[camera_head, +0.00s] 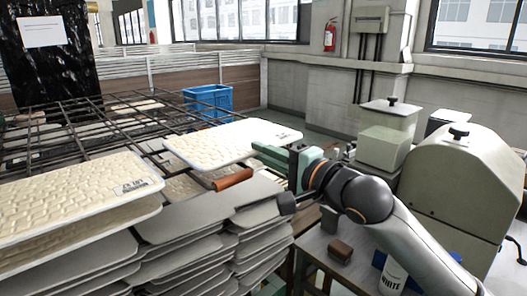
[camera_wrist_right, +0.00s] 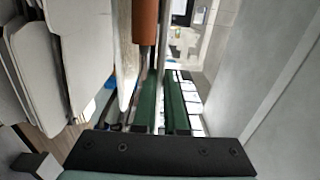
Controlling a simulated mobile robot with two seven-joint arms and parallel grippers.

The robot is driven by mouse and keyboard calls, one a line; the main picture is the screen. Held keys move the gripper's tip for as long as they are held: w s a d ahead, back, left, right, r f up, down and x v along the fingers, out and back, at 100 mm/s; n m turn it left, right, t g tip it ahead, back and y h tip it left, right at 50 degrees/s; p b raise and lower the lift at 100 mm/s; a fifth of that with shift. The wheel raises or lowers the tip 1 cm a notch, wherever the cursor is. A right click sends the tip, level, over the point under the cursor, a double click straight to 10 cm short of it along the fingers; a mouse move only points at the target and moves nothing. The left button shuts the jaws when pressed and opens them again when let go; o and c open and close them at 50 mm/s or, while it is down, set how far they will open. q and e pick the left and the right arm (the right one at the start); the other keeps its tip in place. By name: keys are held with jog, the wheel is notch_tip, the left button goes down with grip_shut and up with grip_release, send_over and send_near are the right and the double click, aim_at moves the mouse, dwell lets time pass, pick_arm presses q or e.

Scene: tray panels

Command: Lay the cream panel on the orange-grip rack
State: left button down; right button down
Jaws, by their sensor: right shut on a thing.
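The cream panel (camera_head: 225,143) is a pale, textured slab with a small printed label at its right end. My right gripper (camera_head: 268,154) has green fingers and is shut on this panel's near right edge. The panel appears roughly level, over the near right part of the dark wire rack (camera_head: 98,104). The orange grip (camera_head: 233,179) shows just below the panel's near edge, and also in the right wrist view (camera_wrist_right: 145,22). There the panel (camera_wrist_right: 125,50) is seen nearly edge-on. Whether it touches the rack is hidden. My left gripper is not in view.
Other cream panels (camera_head: 65,205) lie at the left. Stacked grey trays (camera_head: 185,222) fill the front. A blue crate (camera_head: 208,99) stands behind the rack. A beige machine (camera_head: 460,180) and a small table with a brown block (camera_head: 340,250) are at the right.

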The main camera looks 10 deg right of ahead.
jog(key=shift+f, duration=0.25)
dwell(0.6)
dwell(0.3)
jog(key=c, duration=0.9)
grip_release()
jog(key=shift+f, duration=0.45)
jog(key=shift+p+v, duration=0.65)
jog(key=shift+v, duration=2.85)
